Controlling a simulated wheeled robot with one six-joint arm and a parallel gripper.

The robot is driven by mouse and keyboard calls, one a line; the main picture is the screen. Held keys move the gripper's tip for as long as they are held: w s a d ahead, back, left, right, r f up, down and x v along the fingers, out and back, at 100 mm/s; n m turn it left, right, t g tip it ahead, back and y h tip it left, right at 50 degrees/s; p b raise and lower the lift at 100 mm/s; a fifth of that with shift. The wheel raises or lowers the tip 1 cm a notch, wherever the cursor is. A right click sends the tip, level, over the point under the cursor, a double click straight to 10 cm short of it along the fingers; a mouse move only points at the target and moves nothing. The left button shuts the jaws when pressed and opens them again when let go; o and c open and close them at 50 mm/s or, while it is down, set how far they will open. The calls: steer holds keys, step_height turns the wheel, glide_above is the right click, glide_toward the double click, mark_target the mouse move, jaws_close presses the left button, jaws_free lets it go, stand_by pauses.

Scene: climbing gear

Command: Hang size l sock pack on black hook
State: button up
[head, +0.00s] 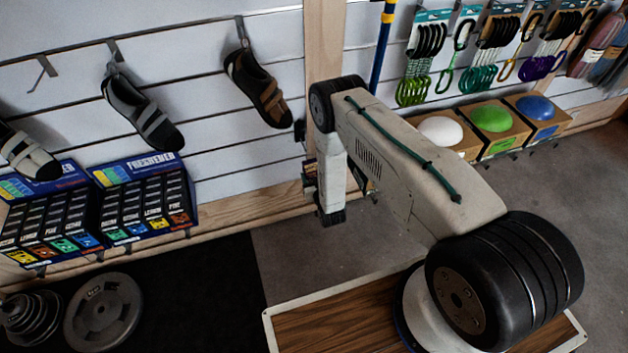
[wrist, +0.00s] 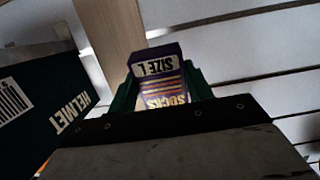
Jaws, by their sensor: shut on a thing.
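The size L sock pack (wrist: 163,94) shows in the wrist view as a small purple box. It has a white SIZE L label, orange stripes and the word SOCKS, all upside down. My gripper (wrist: 160,82) is shut on it, with a green finger on each side. In the head view my own arm mostly hides the gripper, and I cannot make out the pack there. An empty hook (head: 42,72) sticks out of the slatted wall at the upper left of the head view. It looks dark grey, and I cannot tell whether it is the black one.
Ropes and carabiners (head: 425,60) hang at the upper right, above boxed domes (head: 490,117). The wrist view shows a dark HELMET box (wrist: 45,110) left, a wooden post (wrist: 110,28) and bare slats right.

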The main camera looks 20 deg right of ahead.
steer(key=x, duration=0.6)
steer(key=shift+w, duration=0.35)
stand_by(0.3)
steer(key=shift+f, duration=0.1)
stand_by(0.6)
steer(key=o, duration=1.1)
